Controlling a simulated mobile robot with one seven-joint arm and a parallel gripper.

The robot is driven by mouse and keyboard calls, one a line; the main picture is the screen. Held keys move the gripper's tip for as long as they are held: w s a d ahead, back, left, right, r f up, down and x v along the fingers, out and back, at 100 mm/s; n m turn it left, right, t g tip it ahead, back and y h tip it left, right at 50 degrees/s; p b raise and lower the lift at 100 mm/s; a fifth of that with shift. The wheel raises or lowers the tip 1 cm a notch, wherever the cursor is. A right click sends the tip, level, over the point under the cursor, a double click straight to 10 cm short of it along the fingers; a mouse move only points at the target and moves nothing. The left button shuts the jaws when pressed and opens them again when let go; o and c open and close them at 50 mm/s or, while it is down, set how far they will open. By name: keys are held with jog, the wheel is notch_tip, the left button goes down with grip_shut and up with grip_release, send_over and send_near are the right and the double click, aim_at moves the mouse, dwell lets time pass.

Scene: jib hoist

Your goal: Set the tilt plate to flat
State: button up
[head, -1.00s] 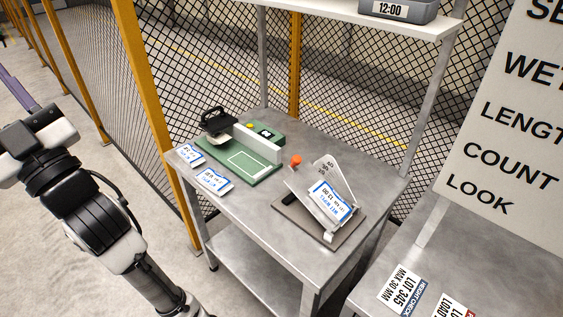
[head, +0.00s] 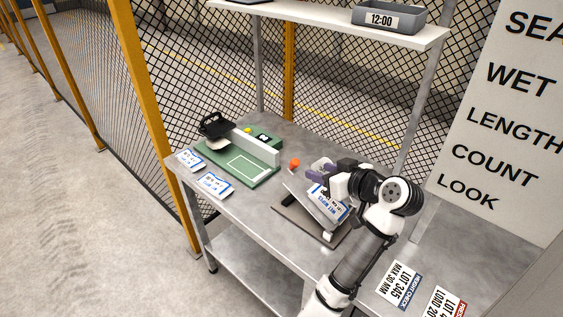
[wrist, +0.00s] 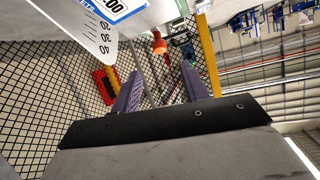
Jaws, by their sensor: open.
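The tilt plate (head: 318,208) stands tilted on its grey base (head: 312,226) on the metal table, with a white and blue card on it. My arm hides part of it in the head view. Its scale plate (wrist: 94,30) with marked numbers shows at the top left of the wrist view. An orange knob (head: 294,163) sits by the plate's far left side; it also shows in the wrist view (wrist: 159,44), ahead of my fingers. My gripper (head: 312,174) is over the plate, right of the knob. Its purple fingers (wrist: 161,90) are apart, with nothing between them.
A green device (head: 245,165) with a black handle and two cards (head: 214,186) occupy the table's left part. A shelf (head: 330,20) with a grey bin (head: 388,18) is above. Wire mesh fencing stands behind.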

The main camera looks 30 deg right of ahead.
aim_at(291, 162)
jog(key=p+x, duration=0.4)
jog(key=x, duration=0.9)
jog(key=shift+w+f, duration=0.2)
jog(key=shift+w, duration=0.05)
grip_shut()
